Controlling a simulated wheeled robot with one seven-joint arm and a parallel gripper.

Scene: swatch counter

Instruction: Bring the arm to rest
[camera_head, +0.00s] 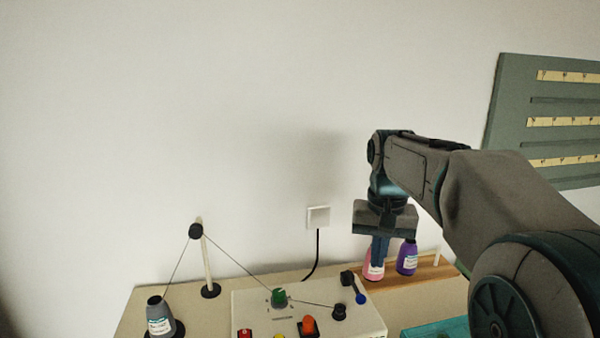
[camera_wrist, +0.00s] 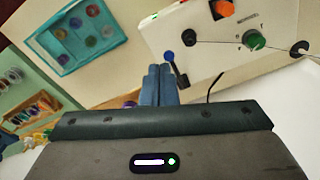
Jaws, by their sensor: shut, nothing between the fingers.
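My arm reaches in from the right in the head view, bent at the elbow, with the wrist pointing down. My gripper (camera_head: 378,258) hangs above the right part of the counter, in front of a pink bottle (camera_head: 373,271) that it partly hides. In the wrist view my gripper (camera_wrist: 159,70) shows its two blue fingers side by side, shut with nothing between them. The fingertips lie close to the blue-tipped lever of the white machine in that view. The height of the fingertips above the counter is hard to tell.
A white machine (camera_head: 255,320) with coloured knobs stands left of my gripper. A purple bottle (camera_head: 407,257) stands beside the pink one. A teal tray (camera_wrist: 68,62) of round items lies nearby. The wall is behind.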

